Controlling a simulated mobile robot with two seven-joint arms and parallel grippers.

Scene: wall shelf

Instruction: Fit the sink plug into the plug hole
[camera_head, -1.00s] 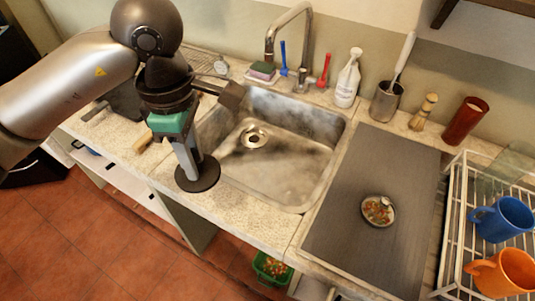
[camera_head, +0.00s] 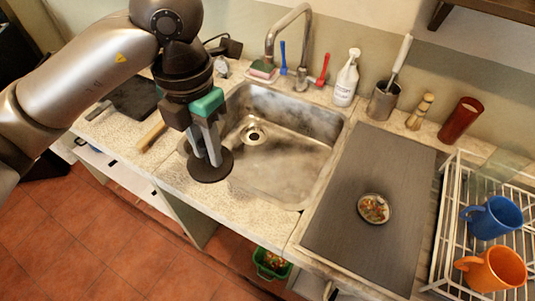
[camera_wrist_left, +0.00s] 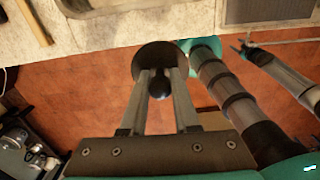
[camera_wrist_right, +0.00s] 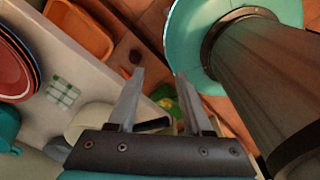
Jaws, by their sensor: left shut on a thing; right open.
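The sink plug (camera_head: 212,168) is a dark round disc with a knob. My left gripper (camera_head: 209,152) is shut on its knob and holds the disc below the fingertips, near the sink's front left edge in the head view. In the left wrist view the plug (camera_wrist_left: 158,54) shows between the fingers of my left gripper (camera_wrist_left: 160,85), its dark round knob between them. The plug hole (camera_head: 253,135) is a metal ring with a dark centre in the basin of the steel sink (camera_head: 290,165), to the right of and beyond the plug. My right gripper (camera_wrist_right: 155,85) is open and empty.
The grey drainboard (camera_head: 345,220) holds a small dish (camera_head: 373,209). A rack with mugs (camera_head: 495,217) stands at the right. The basin looks empty.

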